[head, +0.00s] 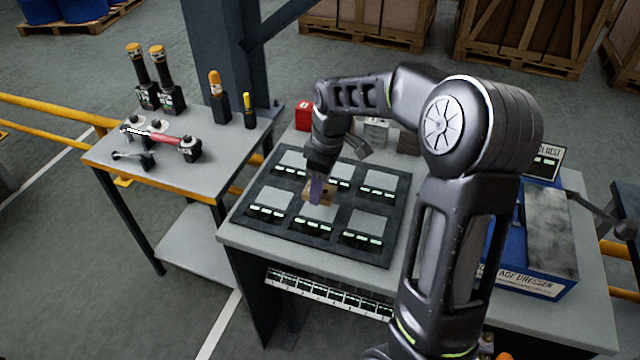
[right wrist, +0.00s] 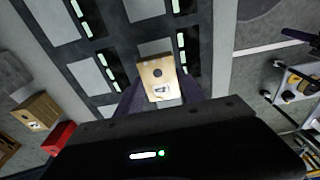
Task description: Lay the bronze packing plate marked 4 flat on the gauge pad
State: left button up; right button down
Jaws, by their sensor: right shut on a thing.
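My right gripper (head: 318,192) is shut on a small tan bronze plate (head: 328,197), over the lower middle cell of a black tray. In the right wrist view the plate (right wrist: 158,72) sits between the fingertips. It has a dark round hole and a white label with a dark mark that looks like a 4. I cannot tell if the plate touches the tray below. The black tray (head: 286,241) has several light grey square pads with green-lit strips. I cannot tell which surface is the gauge pad. My left gripper is out of view.
A blue dresser box (head: 520,284) with a grey top stands at the right of the bench (head: 240,235). A red block (head: 303,115) and other small blocks (head: 376,130) stand behind the tray. A side table (head: 187,172) at left holds tools.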

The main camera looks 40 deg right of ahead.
aim_at(320, 210)
jog(key=shift+f+b, duration=1.15)
jog(key=shift+f, duration=0.7)
jog(key=shift+f+b, duration=0.55)
jog(key=shift+f, duration=0.1)
jog(key=c, duration=0.6)
grip_release()
jog(key=shift+c, duration=0.2)
jog(key=r, duration=0.7)
jog(key=shift+s+d+r, duration=0.2)
jog(key=shift+s+r, duration=0.2)
